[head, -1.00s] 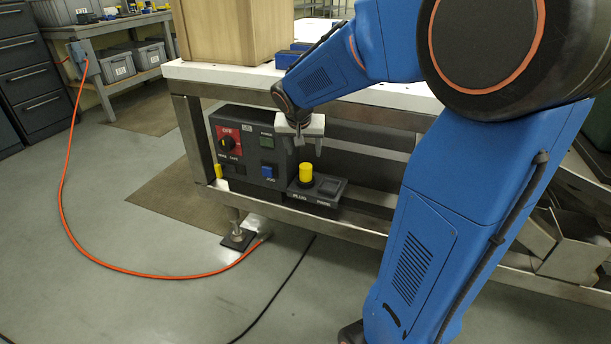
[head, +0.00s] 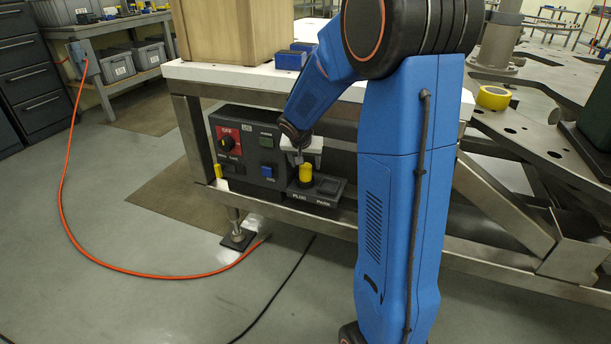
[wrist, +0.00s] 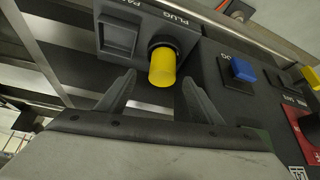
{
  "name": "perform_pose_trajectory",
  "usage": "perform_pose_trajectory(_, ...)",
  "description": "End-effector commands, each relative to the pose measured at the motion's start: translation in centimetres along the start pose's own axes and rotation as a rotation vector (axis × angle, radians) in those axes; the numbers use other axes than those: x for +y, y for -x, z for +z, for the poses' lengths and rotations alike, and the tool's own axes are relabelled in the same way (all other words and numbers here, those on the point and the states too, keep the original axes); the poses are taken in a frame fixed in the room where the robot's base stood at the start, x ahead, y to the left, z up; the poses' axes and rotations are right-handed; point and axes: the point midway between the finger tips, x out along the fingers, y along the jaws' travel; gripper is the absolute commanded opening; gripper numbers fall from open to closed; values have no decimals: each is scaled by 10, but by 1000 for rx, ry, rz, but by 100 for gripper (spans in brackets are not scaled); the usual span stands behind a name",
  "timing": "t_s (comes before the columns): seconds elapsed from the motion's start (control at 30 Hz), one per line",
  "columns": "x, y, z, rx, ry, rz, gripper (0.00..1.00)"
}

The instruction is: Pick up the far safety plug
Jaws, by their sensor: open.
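A yellow safety plug (head: 305,173) stands upright in the dark holder marked PLUG (head: 300,191), at the right of the control box. A second yellow plug (head: 218,171) is at the box's left side; its yellow edge (wrist: 313,77) shows at the right of the wrist view. Which one counts as far, I cannot tell for sure. My gripper (head: 301,157) is open and empty, just above the first plug. In the wrist view, that plug (wrist: 163,67) appears between the spread fingertips (wrist: 159,79), a little beyond them. I see no contact.
The control box (head: 248,150) has a red switch plate (head: 228,139) and a blue button (head: 267,171). An empty-looking PARK recess (head: 329,187) is right of the plug. The white bench top (head: 225,72) overhangs the box. A wooden crate (head: 228,32) stands on it.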

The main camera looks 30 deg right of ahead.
Motion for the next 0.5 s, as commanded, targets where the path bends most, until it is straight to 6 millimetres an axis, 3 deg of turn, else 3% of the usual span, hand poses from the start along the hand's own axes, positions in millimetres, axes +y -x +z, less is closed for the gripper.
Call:
perform_pose_trajectory(0.27, 0, -16, 1, -1, 0, 1, 60)
perform_pose_trajectory(0.5, -4, -45, 4, -2, 1, 1, 60)
